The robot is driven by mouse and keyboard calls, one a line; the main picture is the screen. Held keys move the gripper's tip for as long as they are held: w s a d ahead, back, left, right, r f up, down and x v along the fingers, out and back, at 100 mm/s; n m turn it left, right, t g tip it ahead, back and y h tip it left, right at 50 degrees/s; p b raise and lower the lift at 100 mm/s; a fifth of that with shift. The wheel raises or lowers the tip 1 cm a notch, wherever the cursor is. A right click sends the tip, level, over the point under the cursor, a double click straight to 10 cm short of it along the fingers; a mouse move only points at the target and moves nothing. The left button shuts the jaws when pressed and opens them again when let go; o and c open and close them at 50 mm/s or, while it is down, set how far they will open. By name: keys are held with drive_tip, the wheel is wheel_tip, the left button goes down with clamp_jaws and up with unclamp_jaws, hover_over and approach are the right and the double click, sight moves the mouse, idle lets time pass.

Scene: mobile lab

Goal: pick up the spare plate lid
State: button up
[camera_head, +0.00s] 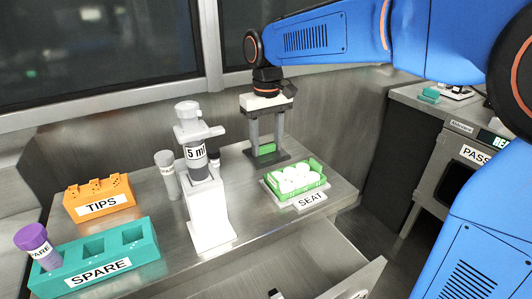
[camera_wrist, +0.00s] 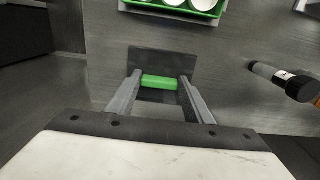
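A dark flat plate with a green bar (camera_wrist: 160,83) across it lies under my gripper in the wrist view; I take it for the spare plate lid. The dark plate part (camera_wrist: 165,62) spreads past the fingertips. In the head view the green bar (camera_head: 266,150) shows low between the two fingers. My gripper (camera_head: 266,147) points straight down, one finger at each end of the bar. In the wrist view my gripper (camera_wrist: 160,82) has its fingers well apart, with the bar filling the space between the tips. Whether they press on it is not clear.
A green crate of white pieces (camera_head: 296,179) sits beside the SEAT label. A white 5 ml pipette stand (camera_head: 211,215), an orange TIPS block (camera_head: 98,197) and a teal SPARE rack (camera_head: 110,245) with a purple-capped tube (camera_head: 38,243) stand left. An open drawer (camera_head: 330,275) is in front.

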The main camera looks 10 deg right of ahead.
drive_tip(key=c, duration=0.3)
drive_tip(key=shift+c, duration=0.2)
